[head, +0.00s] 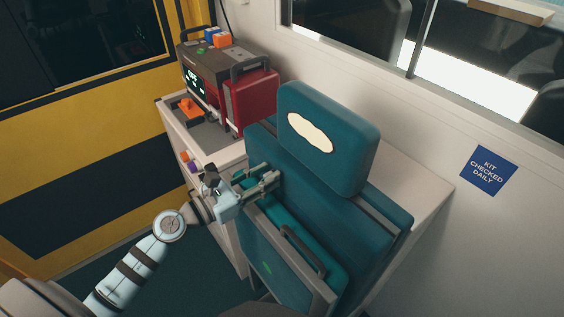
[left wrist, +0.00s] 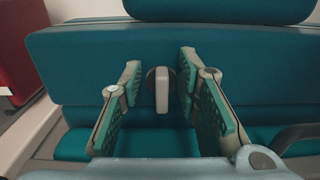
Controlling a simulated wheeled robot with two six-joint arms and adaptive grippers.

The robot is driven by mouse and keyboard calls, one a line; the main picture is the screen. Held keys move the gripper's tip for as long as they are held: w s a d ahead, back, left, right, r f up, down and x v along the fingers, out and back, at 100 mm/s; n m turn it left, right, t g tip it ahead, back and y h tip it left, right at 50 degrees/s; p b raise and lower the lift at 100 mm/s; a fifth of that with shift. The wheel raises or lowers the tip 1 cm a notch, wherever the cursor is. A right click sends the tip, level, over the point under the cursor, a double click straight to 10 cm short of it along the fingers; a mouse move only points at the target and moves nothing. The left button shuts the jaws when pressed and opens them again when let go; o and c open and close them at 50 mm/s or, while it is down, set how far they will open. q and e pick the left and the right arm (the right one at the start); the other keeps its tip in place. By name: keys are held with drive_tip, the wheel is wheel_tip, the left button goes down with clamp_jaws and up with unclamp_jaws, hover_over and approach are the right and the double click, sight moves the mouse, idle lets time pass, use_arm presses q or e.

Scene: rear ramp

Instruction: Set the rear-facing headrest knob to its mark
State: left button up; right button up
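The teal seat back (head: 340,215) with its headrest (head: 335,130) stands in the middle of the head view. In the left wrist view, the headrest knob (left wrist: 162,90) is a pale upright bar on a dark round base, set on the teal seat back (left wrist: 90,70). My left gripper (left wrist: 158,85) is open, with one finger on each side of the knob and a gap on both sides. In the head view my left gripper (head: 272,180) is at the seat back below the headrest, and hides the knob. I cannot make out a mark by the knob. My right gripper is not in view.
A red and grey device (head: 228,85) with a lit display stands on a white cabinet (head: 225,155) behind the seat. A dark handle (head: 303,250) is on the seat below my left gripper. A white wall with a blue sign (head: 488,170) bounds the right.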

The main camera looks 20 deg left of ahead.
use_arm(q)
drive_tip(key=shift+s+r, duration=0.1)
drive_tip(key=shift+s, duration=0.2)
drive_tip(key=shift+c, duration=0.2)
drive_tip(key=shift+w, duration=0.1)
clamp_jaws()
